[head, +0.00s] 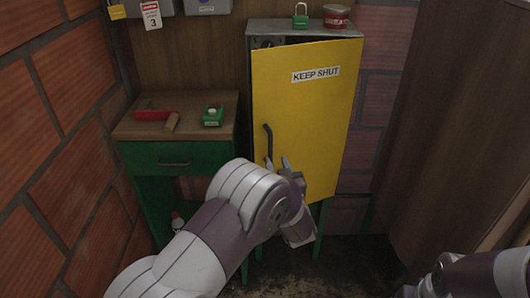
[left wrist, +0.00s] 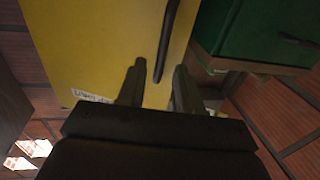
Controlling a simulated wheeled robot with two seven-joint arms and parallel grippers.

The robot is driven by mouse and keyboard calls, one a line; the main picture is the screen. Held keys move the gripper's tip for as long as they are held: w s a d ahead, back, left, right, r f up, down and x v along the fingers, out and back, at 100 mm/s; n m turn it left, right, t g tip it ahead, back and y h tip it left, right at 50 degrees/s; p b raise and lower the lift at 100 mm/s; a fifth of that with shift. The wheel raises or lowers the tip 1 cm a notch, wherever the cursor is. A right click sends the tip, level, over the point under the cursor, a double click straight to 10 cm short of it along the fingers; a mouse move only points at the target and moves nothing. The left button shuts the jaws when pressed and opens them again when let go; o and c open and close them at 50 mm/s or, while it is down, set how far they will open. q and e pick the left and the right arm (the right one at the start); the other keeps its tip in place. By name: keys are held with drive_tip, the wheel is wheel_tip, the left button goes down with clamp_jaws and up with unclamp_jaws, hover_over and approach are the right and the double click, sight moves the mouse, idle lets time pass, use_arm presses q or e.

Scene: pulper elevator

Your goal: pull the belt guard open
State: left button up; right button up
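The belt guard (head: 305,105) is a yellow door with a KEEP SHUT label on the front of a grey cabinet. It stands slightly ajar, with a dark gap along its top. Its dark bar handle (head: 267,142) is near the left edge. My left gripper (head: 285,168) is at the handle's lower end. In the left wrist view, the handle (left wrist: 167,40) reaches down between the two open fingers (left wrist: 159,70), with space on both sides; contact is not clear. My right gripper (head: 412,288) is only partly in view at the bottom right; its fingers cannot be made out.
A green workbench (head: 175,155) with a wooden top stands left of the cabinet, holding a red-handled tool (head: 155,115) and a green box (head: 213,115). A green padlock (head: 300,18) and a red tin (head: 336,16) sit on the cabinet. A brown panel (head: 455,130) stands at the right.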

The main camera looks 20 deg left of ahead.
sight(271, 151)
use_arm(q)
drive_tip(key=x, duration=0.6)
drive_tip(key=shift+a+f, duration=0.15)
drive_tip(key=shift+a, duration=0.1)
drive_tip(key=shift+w+a, duration=0.1)
drive_tip(key=shift+w, duration=0.25)
drive_tip(key=shift+w+a, duration=0.2)
drive_tip(key=shift+w, duration=0.05)
